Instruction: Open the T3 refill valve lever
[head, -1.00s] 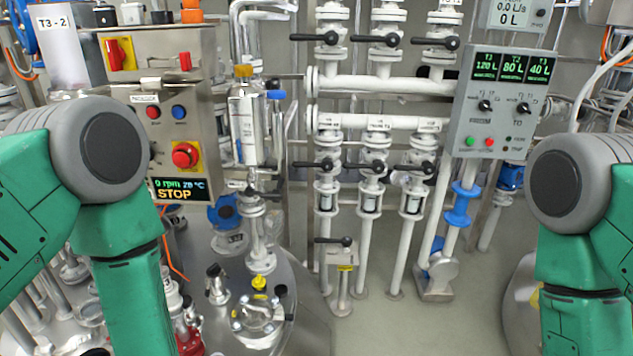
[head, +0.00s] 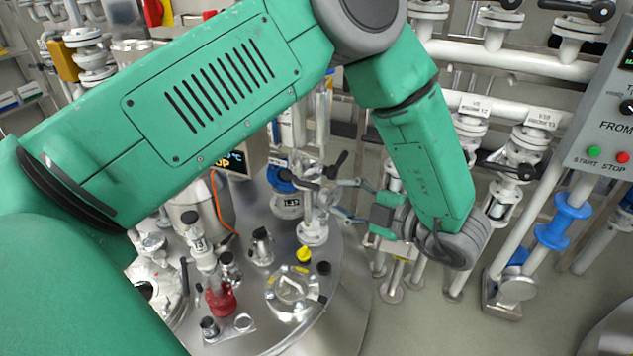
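A valve with a black lever (head: 337,166) sits on the vertical pipe below a glass vessel, above the steel reactor lid. The lever slants up to the right; I cannot read a T3 label on it. My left gripper (head: 338,197) reaches in from the right, pointing left, just below and right of this lever. Its two fingers are apart with nothing seen between them. I cannot tell whether a finger touches the valve or pipe. My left arm crosses the view and hides much of the vessel and pipes behind. My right gripper is out of view.
The steel reactor lid (head: 336,318) carries several fittings, including a red-based valve (head: 221,300) and a round sight port (head: 292,288). White pipes with black-lever valves (head: 511,165) stand at right. A control box (head: 604,130) hangs at the right edge. Floor shows at lower right.

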